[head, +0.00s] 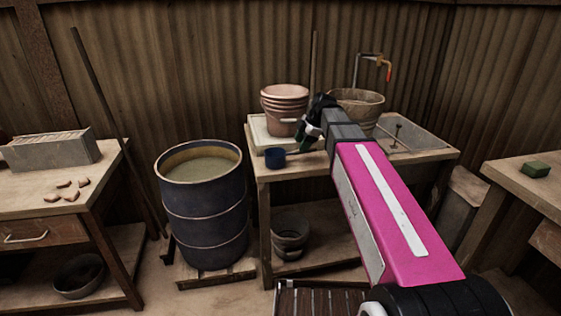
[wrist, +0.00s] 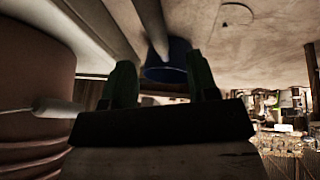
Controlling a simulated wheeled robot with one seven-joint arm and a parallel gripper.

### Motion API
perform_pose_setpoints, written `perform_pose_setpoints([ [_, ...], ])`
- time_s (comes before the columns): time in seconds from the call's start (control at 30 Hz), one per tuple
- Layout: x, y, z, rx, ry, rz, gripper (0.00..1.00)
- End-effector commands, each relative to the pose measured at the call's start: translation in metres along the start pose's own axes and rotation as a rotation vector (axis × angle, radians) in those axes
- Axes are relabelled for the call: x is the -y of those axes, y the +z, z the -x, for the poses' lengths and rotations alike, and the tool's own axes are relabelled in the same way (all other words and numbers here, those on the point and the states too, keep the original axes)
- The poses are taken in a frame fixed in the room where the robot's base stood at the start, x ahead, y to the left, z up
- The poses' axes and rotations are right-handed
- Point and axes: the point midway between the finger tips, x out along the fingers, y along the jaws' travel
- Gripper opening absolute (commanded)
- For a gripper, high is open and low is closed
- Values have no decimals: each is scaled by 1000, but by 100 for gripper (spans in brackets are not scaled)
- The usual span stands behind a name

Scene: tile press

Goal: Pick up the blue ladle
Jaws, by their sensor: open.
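The blue ladle (head: 275,157) lies near the front left of the wooden sink table (head: 262,172), its bowl to the left and its pale handle running right, toward my gripper (head: 304,136). In the wrist view the ladle's blue bowl (wrist: 167,68) shows between and beyond the two dark green fingers of my gripper (wrist: 161,62), with the handle running up the picture. The fingers are open and spread apart, with nothing gripped. In the head view my arm hides part of the table right of the handle.
A stack of pinkish buckets (head: 284,98) stands just behind the ladle; it fills the left of the wrist view (wrist: 35,90). A larger bucket (head: 357,98) stands under a tap (head: 372,58). A dark barrel (head: 203,215) stands left of the table.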

Motion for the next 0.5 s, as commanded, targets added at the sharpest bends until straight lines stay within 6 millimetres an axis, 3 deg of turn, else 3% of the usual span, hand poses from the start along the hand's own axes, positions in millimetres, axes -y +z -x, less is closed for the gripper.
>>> perform_pose_setpoints([
  [0.17, 0, 0, -9, 1, 1, 0, 54],
  [0.5, 1, -1, -50, 0, -1, -1, 54],
])
